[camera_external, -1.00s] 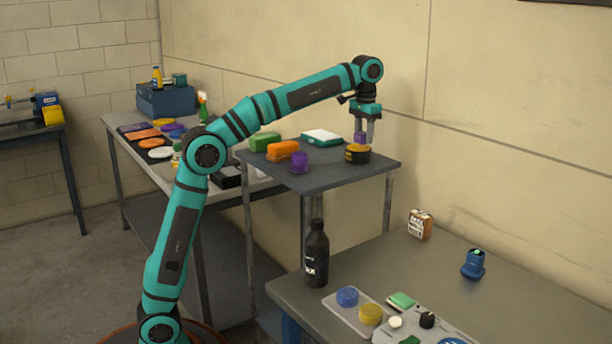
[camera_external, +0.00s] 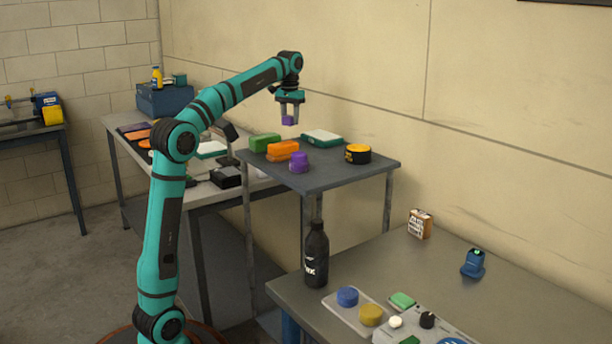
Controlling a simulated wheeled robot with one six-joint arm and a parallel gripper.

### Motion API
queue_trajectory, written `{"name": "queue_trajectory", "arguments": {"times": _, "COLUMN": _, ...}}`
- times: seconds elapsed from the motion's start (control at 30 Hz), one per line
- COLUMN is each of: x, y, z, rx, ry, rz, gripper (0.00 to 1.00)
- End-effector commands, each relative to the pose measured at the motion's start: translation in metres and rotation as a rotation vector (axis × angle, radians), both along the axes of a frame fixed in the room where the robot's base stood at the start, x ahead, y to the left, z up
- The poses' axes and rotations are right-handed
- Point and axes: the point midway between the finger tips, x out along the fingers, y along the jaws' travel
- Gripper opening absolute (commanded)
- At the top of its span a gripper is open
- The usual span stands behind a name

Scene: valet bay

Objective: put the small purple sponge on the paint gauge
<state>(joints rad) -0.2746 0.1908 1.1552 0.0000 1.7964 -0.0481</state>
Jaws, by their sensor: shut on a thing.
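My gripper (camera_external: 289,119) is shut on the small purple sponge (camera_external: 288,121). It holds the sponge in the air above the back of the dark raised table, near the wall. A small blue device (camera_external: 473,264) with a green spot on top stands on the grey bench at the right; it looks like the paint gauge, but it is too small to be sure. My gripper is far to its left and higher.
The raised table (camera_external: 335,180) bears a black-and-yellow tin (camera_external: 357,154), a larger purple piece (camera_external: 299,163), orange and green blocks and a green-white pad. A black bottle (camera_external: 315,255) stands on the grey bench's left part. A small box (camera_external: 420,224) is near the wall.

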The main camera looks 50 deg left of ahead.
Motion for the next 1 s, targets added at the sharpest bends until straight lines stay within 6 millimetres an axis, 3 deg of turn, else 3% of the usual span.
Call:
{"name": "queue_trajectory", "arguments": {"times": 0.1, "x": -0.018, "y": 0.041, "z": -0.003, "rx": 0.000, "ry": -0.001, "rz": 0.050, "gripper": 0.20}}
{"name": "queue_trajectory", "arguments": {"times": 0.4, "x": -0.071, "y": 0.130, "z": -0.011, "rx": 0.000, "ry": 0.000, "rz": 0.162, "gripper": 0.20}}
{"name": "queue_trajectory", "arguments": {"times": 0.7, "x": -0.136, "y": 0.208, "z": -0.019, "rx": 0.000, "ry": 0.000, "rz": 0.274, "gripper": 0.20}}
{"name": "queue_trajectory", "arguments": {"times": 1.0, "x": -0.208, "y": 0.273, "z": -0.032, "rx": 0.000, "ry": 0.000, "rz": 0.333, "gripper": 0.20}}
